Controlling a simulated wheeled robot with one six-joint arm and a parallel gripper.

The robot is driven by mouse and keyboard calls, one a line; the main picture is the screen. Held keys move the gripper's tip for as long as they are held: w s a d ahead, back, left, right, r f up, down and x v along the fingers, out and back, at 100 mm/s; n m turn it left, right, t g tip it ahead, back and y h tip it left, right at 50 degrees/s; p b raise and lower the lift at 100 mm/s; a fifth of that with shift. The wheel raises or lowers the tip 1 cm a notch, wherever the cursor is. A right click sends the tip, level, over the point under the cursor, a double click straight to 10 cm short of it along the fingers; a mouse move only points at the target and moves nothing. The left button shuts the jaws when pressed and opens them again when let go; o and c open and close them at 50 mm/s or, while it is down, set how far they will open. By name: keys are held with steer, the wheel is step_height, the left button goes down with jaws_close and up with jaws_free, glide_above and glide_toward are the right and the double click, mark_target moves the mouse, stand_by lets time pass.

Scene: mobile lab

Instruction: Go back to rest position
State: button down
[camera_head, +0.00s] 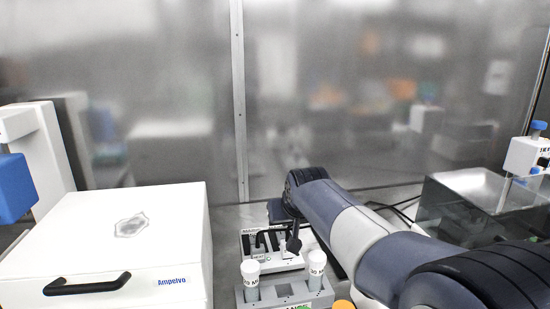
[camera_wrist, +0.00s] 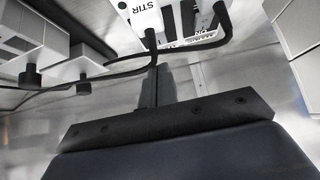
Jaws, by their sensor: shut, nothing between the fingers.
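My arm reaches in from the lower right of the head view and bends down near the middle. My gripper (camera_wrist: 157,80) shows in the wrist view as a dark bar with its narrow fingers together and nothing between them. In that view the fingers are close to a white device labelled STIR (camera_wrist: 142,18) and to black cables or loops; whether they touch cannot be told. In the head view, the arm's end hangs over a small white labelled device (camera_head: 262,263) with dark slots, partly hidden behind the arm.
A white Ampelvo box (camera_head: 120,245) with a black handle fills the left. A grey rack (camera_head: 285,292) with two white-capped tubes stands in front. A clear-sided box (camera_head: 480,205) is at right. A metal wall (camera_head: 330,100) closes the back.

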steer(key=w, duration=0.1)
steer(key=w+f, duration=0.2)
steer(key=shift+w+a, duration=0.2)
steer(key=shift+a, duration=0.15)
steer(key=shift+w+r+g, duration=0.3)
steer(key=shift+r+g, duration=0.1)
steer(key=shift+g, duration=0.3)
steer(key=v, duration=0.4)
steer(key=shift+s+r+p, duration=0.1)
steer(key=shift+s+p, duration=0.05)
steer(key=shift+p, duration=0.2)
